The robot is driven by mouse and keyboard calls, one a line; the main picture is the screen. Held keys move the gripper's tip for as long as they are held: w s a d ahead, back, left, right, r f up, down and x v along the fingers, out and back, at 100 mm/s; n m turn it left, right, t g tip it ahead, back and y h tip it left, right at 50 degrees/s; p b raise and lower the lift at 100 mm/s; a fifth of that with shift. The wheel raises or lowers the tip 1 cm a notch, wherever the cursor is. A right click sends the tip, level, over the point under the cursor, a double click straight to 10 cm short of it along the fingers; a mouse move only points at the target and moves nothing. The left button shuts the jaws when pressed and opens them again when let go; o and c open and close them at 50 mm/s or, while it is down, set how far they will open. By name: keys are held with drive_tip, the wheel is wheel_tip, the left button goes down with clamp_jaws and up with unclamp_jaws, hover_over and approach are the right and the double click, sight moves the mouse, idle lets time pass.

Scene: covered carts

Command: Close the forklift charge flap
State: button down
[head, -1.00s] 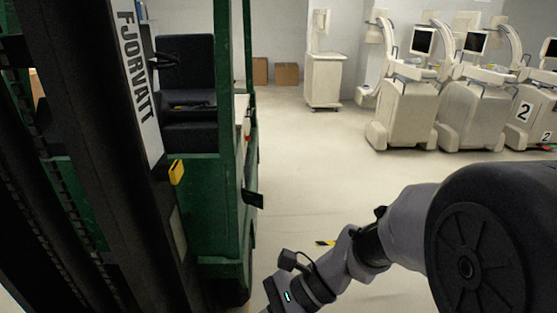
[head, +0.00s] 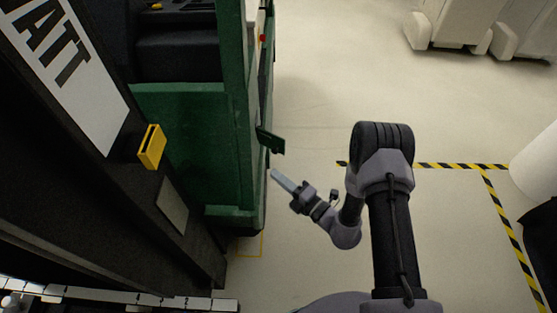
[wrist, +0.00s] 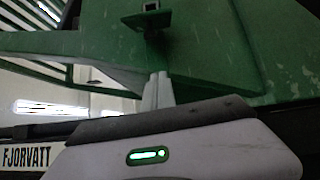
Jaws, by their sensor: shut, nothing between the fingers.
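The green forklift (head: 185,140) stands on the left of the head view. Its charge flap (head: 270,140), a small dark green plate, sticks out from the forklift's right side, so it stands open. My gripper (head: 274,174) is shut and empty, its pale fingers pointing up-left just below the flap in the picture, with a small gap visible between them. In the wrist view the shut fingertips (wrist: 159,77) lie in front of the green bodywork (wrist: 210,55). A dark bracket-like piece (wrist: 150,18) sits above them there; I cannot tell whether it is the flap.
The forklift's dark mast (head: 120,190) with a yellow part (head: 151,147) fills the left foreground. Open floor (head: 330,90) lies right of the forklift. Black-and-yellow tape (head: 455,165) marks the floor, and white machine carts (head: 450,25) stand at the upper right.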

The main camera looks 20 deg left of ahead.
drive_tip(key=shift+w+a+r+b, duration=0.1)
drive_tip(key=shift+w+a+b, duration=0.2)
drive_tip(key=shift+w, duration=0.6)
drive_tip(key=shift+w+a+r+b, duration=0.1)
drive_tip(key=shift+w+a+b, duration=0.25)
drive_tip(key=shift+w, duration=0.6)
drive_tip(key=shift+w+a+b, duration=0.25)
drive_tip(key=shift+w+a, duration=0.05)
drive_tip(key=shift+w, duration=0.6)
drive_tip(key=shift+d, duration=0.1)
